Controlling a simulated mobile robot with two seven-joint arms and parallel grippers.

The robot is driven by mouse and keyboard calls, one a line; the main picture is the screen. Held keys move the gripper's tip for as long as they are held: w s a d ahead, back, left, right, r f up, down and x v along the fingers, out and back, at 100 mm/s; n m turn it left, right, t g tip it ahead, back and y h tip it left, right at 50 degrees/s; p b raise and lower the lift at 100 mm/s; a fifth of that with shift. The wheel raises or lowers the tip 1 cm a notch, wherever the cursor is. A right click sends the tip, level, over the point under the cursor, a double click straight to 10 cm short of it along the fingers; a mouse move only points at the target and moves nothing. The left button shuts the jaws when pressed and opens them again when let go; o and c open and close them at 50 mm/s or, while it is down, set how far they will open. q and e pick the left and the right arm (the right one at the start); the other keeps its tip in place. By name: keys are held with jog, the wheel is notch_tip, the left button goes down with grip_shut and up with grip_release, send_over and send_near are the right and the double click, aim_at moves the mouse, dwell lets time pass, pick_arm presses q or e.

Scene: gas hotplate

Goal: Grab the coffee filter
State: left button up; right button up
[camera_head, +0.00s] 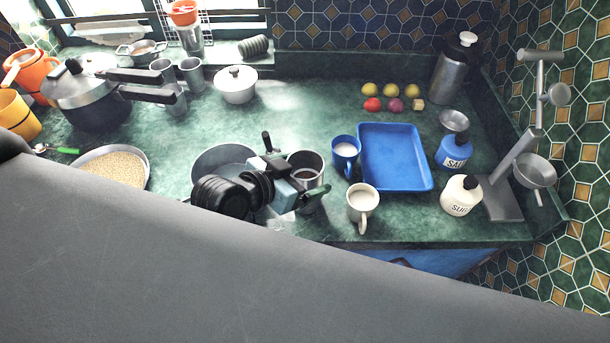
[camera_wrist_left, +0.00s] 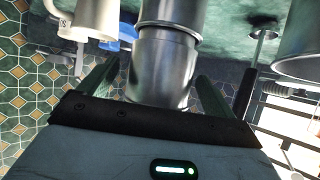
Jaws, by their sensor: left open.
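The coffee filter (camera_head: 307,166) appears to be the steel cylinder on the counter, with dark contents at its open top in the head view. In the left wrist view the steel, two-tier filter (camera_wrist_left: 165,62) stands in the gap between my fingers. My left gripper (camera_head: 292,168) is open, with one finger on each side of the filter; it also shows in the left wrist view (camera_wrist_left: 155,73). I cannot tell whether a finger touches the metal. My gripper and wrist hide the filter's lower part in the head view. My right gripper is not in view.
A steel pan (camera_head: 212,158) lies just left of the filter. A blue mug (camera_head: 345,150), a white mug (camera_head: 362,199) and a blue tray (camera_head: 396,158) stand to the right. A white lidded pot (camera_head: 235,88) stands farther back. The counter (camera_head: 300,112) behind the filter is clear.

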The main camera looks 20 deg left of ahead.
pick_arm(q)
jog(key=shift+x, duration=0.85)
jog(key=c, duration=1)
jog(key=shift+c, duration=0.3)
jog(key=shift+w+r, duration=0.1)
jog(key=shift+r, duration=0.1)
